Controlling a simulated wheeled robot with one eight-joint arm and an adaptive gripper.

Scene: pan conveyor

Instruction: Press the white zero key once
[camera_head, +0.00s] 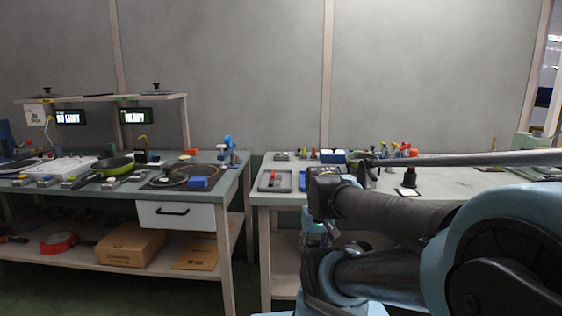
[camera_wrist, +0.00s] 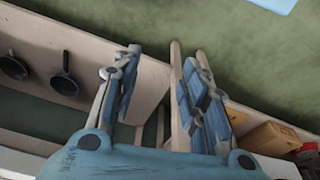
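The white zero key cannot be made out in either view; it is too small or hidden. In the head view, the left bench holds a flat white device (camera_head: 68,167) that may be a scale, but no keys can be read on it. Two small displays, a left display (camera_head: 70,117) and a right display (camera_head: 135,115), hang under the shelf there; the right one seems to read READY. My gripper (camera_wrist: 166,68) shows in the wrist view with its two blue fingers apart and nothing between them. It points down past the bench edges toward the floor and lower shelves.
A green pan (camera_head: 113,165) and a blue block (camera_head: 198,182) are on the left bench. The right bench carries a grey tray (camera_head: 275,181) and several small items. A gap separates the benches.

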